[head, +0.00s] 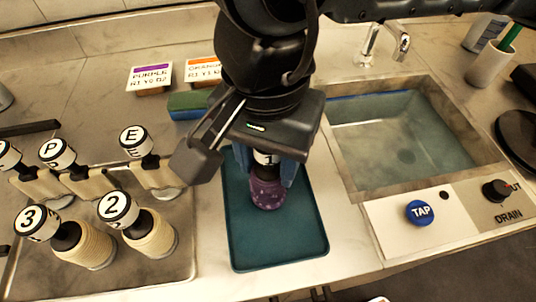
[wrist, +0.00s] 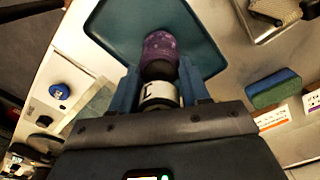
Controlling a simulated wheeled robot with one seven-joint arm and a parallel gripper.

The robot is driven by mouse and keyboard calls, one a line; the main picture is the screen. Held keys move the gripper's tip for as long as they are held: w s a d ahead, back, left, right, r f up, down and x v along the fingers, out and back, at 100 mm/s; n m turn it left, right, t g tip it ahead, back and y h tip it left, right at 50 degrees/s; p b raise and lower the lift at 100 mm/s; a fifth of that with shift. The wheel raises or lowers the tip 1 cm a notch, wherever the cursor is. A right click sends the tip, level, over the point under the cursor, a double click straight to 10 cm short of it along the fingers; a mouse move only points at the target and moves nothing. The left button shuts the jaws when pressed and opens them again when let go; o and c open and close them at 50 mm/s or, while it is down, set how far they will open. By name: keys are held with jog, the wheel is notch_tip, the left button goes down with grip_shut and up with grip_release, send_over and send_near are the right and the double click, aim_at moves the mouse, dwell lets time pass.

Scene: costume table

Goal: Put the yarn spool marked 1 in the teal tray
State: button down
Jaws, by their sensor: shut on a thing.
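The yarn spool marked 1 (head: 267,194) has purple yarn, a dark neck and a white cap with a black 1. It is upright in the head view and also shows in the wrist view (wrist: 160,47). My gripper (head: 266,172) has its blue fingers shut on the spool's upper part, one on each side. The teal tray (head: 300,245) lies flat on the counter, with the spool over its inside. I cannot tell whether the spool's base touches the tray floor. My gripper hides the tray's far part in the head view.
Cream spools marked 2 (head: 152,232) and 3 (head: 88,247) stand left of the tray, with lettered spools behind them. A sink (head: 400,130) is at the right, with a blue TAP knob (head: 420,211). A green-and-blue sponge (head: 187,105) lies behind the tray.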

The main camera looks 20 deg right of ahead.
jog(key=shift+f+b, duration=0.5)
jog(key=shift+b, duration=0.25)
dwell(0.8)
jog(key=shift+c, duration=0.3)
grip_release()
dwell(0.4)
jog(key=shift+r, duration=0.1)
jog(key=shift+r+p, duration=0.95)
jog(key=shift+r, duration=2.5)
